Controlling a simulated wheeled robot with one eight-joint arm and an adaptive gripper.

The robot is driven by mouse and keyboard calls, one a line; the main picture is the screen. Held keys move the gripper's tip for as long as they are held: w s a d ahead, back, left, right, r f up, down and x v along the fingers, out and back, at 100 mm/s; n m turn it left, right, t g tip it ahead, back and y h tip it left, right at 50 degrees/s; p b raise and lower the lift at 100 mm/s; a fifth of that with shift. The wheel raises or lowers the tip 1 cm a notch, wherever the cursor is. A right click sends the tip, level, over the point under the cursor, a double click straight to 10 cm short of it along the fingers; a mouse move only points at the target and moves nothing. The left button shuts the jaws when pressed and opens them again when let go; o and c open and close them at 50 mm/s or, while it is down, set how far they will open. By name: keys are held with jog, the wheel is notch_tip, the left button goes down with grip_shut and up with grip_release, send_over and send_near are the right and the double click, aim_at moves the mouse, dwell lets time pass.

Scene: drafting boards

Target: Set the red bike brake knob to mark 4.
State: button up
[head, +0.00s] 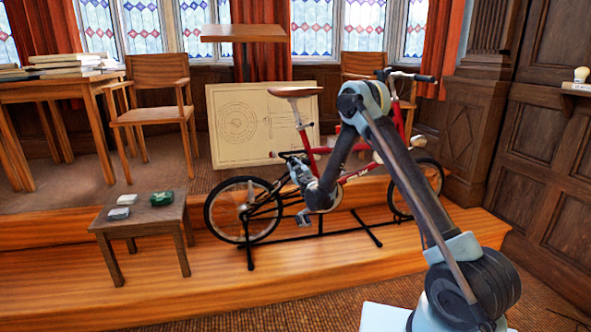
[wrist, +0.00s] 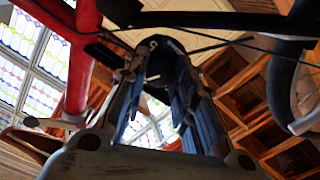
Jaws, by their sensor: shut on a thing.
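The red bike (head: 312,150) stands on a black floor stand (head: 322,233) on the wooden step, its rear wheel to the left. My gripper (head: 298,165) reaches in at the bike's rear frame, below the saddle (head: 296,92). In the wrist view my gripper (wrist: 163,62) has its two fingers closed around a small dark part, the brake knob (wrist: 160,48), close by the red frame tube (wrist: 82,65). The fingers hide most of the knob. Its marks and setting cannot be read in either view.
A small low table (head: 145,212) with a green box (head: 161,198) and small pale items stands left of the bike. A drawing board (head: 240,150) leans behind it. Cables and dark bars pass close to my fingers.

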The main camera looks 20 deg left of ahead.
jog(key=m, duration=0.6)
jog(key=shift+d+f, duration=0.1)
jog(key=shift+d, duration=0.15)
jog(key=shift+m, duration=0.3)
jog(key=o, duration=1)
jog(key=shift+o, duration=0.4)
jog(key=shift+s+f, duration=0.1)
jog(key=shift+f, duration=0.05)
jog(key=v, duration=1.1)
jog(key=shift+s, duration=0.35)
